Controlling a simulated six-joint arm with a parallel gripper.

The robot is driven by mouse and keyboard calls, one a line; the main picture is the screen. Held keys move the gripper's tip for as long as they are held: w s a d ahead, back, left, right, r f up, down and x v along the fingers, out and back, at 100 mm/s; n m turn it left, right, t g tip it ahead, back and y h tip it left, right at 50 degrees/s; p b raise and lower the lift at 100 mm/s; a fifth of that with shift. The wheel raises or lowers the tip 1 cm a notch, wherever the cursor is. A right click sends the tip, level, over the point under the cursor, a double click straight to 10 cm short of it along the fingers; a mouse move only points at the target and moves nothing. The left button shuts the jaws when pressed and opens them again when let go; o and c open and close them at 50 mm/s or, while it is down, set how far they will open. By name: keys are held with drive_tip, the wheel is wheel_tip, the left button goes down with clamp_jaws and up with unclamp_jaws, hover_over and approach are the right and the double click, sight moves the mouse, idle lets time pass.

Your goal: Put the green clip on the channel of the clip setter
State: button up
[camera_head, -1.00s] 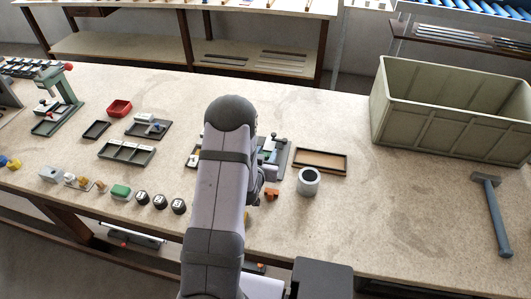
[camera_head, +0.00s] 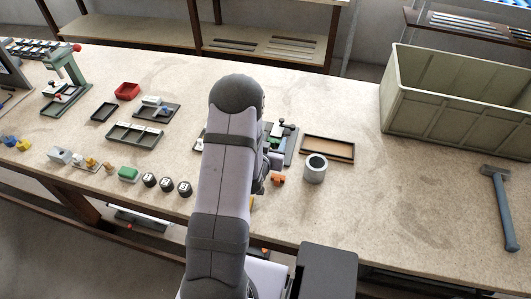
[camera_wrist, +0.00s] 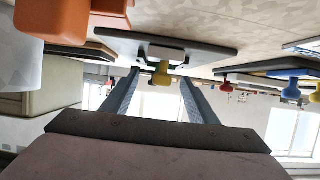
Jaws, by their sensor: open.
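In the head view a grey fixture (camera_head: 290,138) with a dark knob and a small green part stands just right of my arm. It may be the clip setter, but my arm hides part of it. A green block (camera_head: 128,174) lies at the front left; I cannot tell whether it is the green clip. My gripper (camera_wrist: 161,78) is open in the wrist view, fingers apart. A yellow peg-like piece (camera_wrist: 161,74) with a pale block (camera_wrist: 166,53) shows between the fingertips, at a grey plate (camera_wrist: 205,48); contact is unclear.
An orange piece (camera_head: 278,179) and a grey cylinder (camera_head: 315,170) stand near the fixture, with a brown tray (camera_head: 328,158) behind. Three dark dice-like blocks (camera_head: 167,184) lie left of my arm. A large bin (camera_head: 450,115) and hammer (camera_head: 500,205) are right.

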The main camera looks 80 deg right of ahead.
drive_tip(key=v, duration=0.8)
drive_tip(key=shift+d+r, duration=0.1)
drive_tip(key=shift+p+v, duration=1)
drive_tip(key=shift+p, duration=0.05)
drive_tip(key=shift+f, duration=0.2)
drive_tip(key=shift+w, duration=0.1)
